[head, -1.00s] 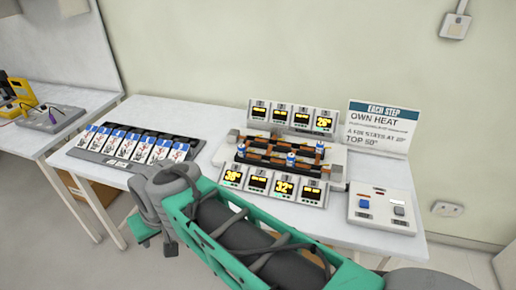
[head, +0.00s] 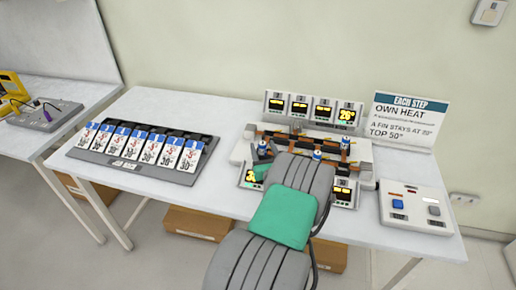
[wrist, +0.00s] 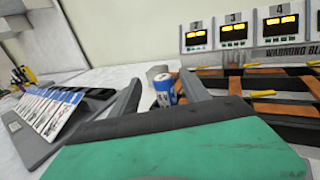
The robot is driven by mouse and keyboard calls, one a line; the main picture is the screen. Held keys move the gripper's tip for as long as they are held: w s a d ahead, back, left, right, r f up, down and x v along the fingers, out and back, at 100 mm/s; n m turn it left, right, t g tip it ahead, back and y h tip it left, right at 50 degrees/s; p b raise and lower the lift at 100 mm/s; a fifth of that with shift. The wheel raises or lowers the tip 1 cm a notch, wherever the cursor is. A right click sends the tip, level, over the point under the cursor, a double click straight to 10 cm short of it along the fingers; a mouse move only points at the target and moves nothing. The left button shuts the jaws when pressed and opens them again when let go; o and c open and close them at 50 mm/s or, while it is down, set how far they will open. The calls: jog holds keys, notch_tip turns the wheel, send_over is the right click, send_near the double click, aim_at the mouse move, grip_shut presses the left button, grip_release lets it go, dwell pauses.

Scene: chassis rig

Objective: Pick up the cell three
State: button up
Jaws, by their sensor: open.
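Several small blue-and-white cells stand on the warming block (head: 241,151): one at the left (head: 262,150), one in the middle (head: 317,155), one at the right (head: 345,143). I cannot read a number on any of them, so I cannot tell which is cell three. My gripper (wrist: 158,97) is open. In the wrist view a blue-and-white cell (wrist: 164,88) shows between its fingers, a little beyond them; I cannot tell whether they touch it. In the head view my arm covers the front of the block and the fingertips are mostly hidden.
A dark rack (head: 187,178) with several price-like cards lies at the left of the table (head: 225,112). Display units (head: 313,108) line the block's back; the front ones are partly covered. A button box (head: 414,208) and a sign (head: 403,122) stand at the right.

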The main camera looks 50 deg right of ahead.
jog(key=p+x, duration=0.1)
jog(key=x, duration=0.5)
jog(key=shift+s+d, duration=0.1)
jog(key=shift+s, duration=0.1)
grip_shut()
dwell(0.3)
